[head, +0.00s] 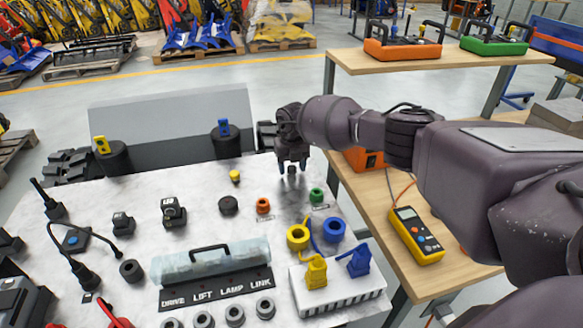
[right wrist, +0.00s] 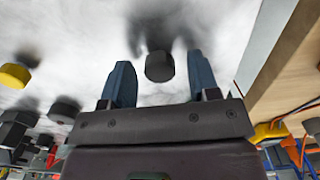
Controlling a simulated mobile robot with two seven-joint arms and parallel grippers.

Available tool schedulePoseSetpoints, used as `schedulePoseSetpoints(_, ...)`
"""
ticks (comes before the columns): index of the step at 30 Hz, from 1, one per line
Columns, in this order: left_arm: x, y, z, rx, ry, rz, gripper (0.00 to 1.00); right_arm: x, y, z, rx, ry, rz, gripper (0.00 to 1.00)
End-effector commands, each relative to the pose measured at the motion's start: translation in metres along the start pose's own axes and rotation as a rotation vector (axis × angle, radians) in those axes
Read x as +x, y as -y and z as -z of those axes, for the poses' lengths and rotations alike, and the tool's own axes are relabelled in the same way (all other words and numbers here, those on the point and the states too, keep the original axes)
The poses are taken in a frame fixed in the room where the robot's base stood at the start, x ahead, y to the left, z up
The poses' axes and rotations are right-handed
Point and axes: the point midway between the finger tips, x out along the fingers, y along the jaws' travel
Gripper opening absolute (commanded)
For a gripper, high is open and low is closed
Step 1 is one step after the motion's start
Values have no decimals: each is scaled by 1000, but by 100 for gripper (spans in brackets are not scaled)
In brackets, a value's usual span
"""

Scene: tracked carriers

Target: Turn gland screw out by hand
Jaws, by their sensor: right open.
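A small dark round knob (right wrist: 160,67), which I take to be the gland screw, stands on the pale panel. It also shows as a small dark piece in the head view (head: 291,170). My right gripper (head: 292,166) points down over it near the panel's far right part. In the right wrist view its two blue-grey fingers (right wrist: 158,82) are open, one on each side of the knob, with a gap showing on both sides. I cannot tell any marking or thread on the knob. My left gripper is not in view.
The panel (head: 190,195) bears a yellow knob (head: 235,176), a dark knob (head: 228,205), an orange fitting (head: 263,205) and a green fitting (head: 316,195) close to my right gripper. A wooden bench (head: 372,195) with a yellow meter (head: 416,236) stands to the right.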

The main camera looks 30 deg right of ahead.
Motion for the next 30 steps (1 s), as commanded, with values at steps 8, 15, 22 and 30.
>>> schedulePoseSetpoints(8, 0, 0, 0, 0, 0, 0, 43, 0, 0, 0, -1, 0, 0, 22)
schedulePoseSetpoints(15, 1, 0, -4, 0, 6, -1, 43, 1, 0, 0, -55, 0, 1, 14)
schedulePoseSetpoints(22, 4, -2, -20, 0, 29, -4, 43, 4, 1, 0, -313, -2, 2, 14)
schedulePoseSetpoints(30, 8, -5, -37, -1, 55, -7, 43, 4, 1, 0, -621, -3, 1, 14)
